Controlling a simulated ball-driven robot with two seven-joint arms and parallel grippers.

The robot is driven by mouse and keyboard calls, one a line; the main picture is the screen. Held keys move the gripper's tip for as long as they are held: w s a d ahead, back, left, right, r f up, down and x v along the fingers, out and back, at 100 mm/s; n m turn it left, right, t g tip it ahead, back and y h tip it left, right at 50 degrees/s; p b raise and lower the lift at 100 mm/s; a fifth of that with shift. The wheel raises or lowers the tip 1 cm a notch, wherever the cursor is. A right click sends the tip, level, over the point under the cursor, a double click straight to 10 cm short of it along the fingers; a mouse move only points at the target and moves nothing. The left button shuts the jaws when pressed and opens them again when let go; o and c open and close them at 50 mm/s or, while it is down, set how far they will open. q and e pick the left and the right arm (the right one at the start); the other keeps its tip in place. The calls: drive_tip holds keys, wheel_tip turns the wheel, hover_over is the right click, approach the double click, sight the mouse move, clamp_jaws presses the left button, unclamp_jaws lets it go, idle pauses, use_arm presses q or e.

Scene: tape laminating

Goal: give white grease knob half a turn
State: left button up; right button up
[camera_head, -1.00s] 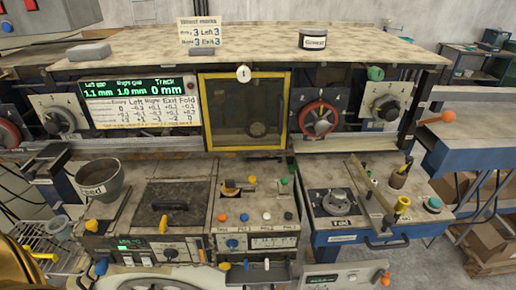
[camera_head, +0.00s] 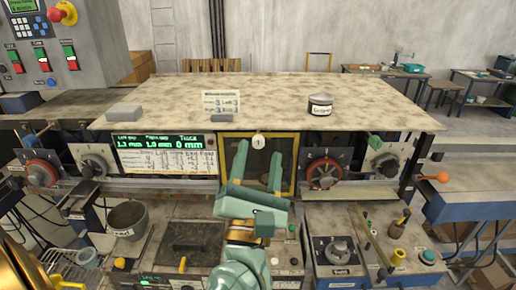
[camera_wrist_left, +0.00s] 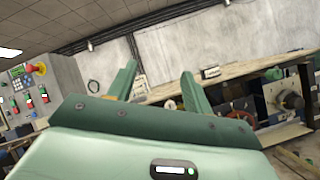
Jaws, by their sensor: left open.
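My left gripper (camera_head: 258,155) is open and empty, its two green fingers raised in front of the yellow-framed dark window (camera_head: 292,165). They also show apart and empty in the left wrist view (camera_wrist_left: 158,72). A white round piece with a dark mark (camera_head: 258,142) sits on the top of that frame, seen between the fingertips. I cannot tell whether it is the white grease knob. My gripper and arm hide much of the middle console, where small coloured knobs sit. My right gripper is not in view.
A red dial (camera_head: 324,173) stands right of the window and a lit display panel (camera_head: 165,154) left of it. The tabletop above holds a dark lidded pot (camera_head: 320,104), a small sign (camera_head: 221,102) and a grey block (camera_head: 124,112). Below right is a console with a round knob (camera_head: 338,250).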

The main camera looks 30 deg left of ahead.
use_arm(q)
wheel_tip(320, 180, down, 3)
drive_tip(key=w+a+n+g+y, duration=0.1)
drive_tip(key=a+n+g, duration=0.15)
drive_tip(key=n, duration=0.35)
drive_tip(key=n+g+h, duration=0.1)
drive_tip(key=n+g, duration=0.3)
approach(258, 145)
drive_tip(key=shift+g, duration=0.25)
drive_tip(key=p+x, duration=0.1)
drive_tip(key=x, duration=0.2)
drive_tip(key=p+x, duration=0.2)
drive_tip(key=x, duration=0.1)
drive_tip(key=p+x, duration=0.1)
drive_tip(key=x, duration=0.2)
drive_tip(key=shift+w+r, duration=0.15)
drive_tip(key=shift+r, duration=0.2)
drive_tip(key=shift+w+a+f+p, duration=0.1)
drive_tip(key=shift+w+a+p, duration=0.25)
drive_tip(key=shift+w, duration=0.25)
drive_tip(key=c, duration=1)
